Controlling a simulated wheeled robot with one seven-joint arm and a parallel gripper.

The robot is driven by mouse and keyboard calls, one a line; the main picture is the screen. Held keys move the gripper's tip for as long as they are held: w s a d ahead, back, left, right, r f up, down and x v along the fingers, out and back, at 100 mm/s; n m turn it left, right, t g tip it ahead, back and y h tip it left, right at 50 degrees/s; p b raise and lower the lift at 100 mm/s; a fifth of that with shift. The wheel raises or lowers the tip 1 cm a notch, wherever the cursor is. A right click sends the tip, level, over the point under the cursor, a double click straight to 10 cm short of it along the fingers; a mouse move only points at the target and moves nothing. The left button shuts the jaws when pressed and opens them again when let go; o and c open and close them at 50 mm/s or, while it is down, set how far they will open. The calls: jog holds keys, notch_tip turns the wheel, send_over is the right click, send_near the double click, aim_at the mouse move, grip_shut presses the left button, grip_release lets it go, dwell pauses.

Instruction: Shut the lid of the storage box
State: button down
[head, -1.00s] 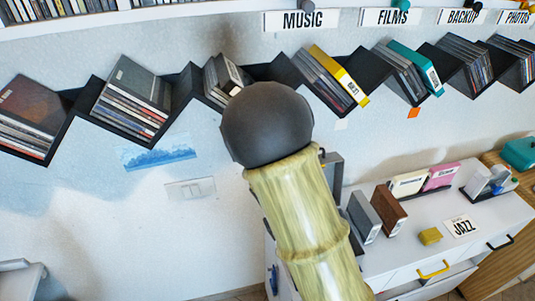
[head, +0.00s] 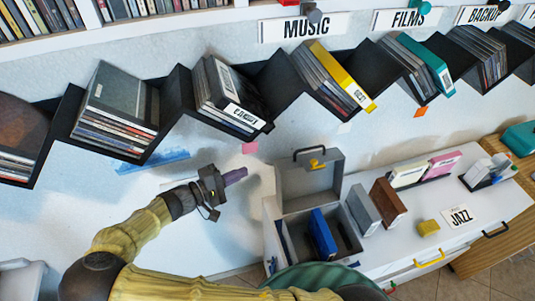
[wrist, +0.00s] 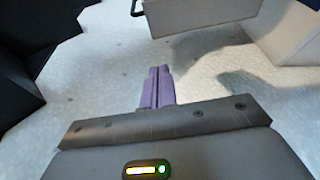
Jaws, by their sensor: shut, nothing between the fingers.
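The grey storage box (head: 350,236) stands at the left end of the white cabinet top, with its lid (head: 312,182) raised at the back against the wall side. A black handle and a yellow latch show on the lid. A blue case (head: 322,234) stands inside the box. My gripper (head: 236,176) is left of the lid, apart from it, in front of the wall. Its purple fingers are together and empty. In the wrist view the fingers (wrist: 157,87) point at the wall, and part of the grey lid (wrist: 200,15) shows at the top.
The black zigzag shelf (head: 170,120) with discs runs along the wall above my gripper. A grey block (head: 363,210) and a brown block (head: 388,202) stand close right of the box. A JAZZ card (head: 459,217) and a yellow block (head: 428,228) lie further right.

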jog(key=p+x, duration=0.4)
jog(key=x, duration=0.5)
jog(key=shift+d, duration=0.4)
jog(key=shift+s+f, duration=0.1)
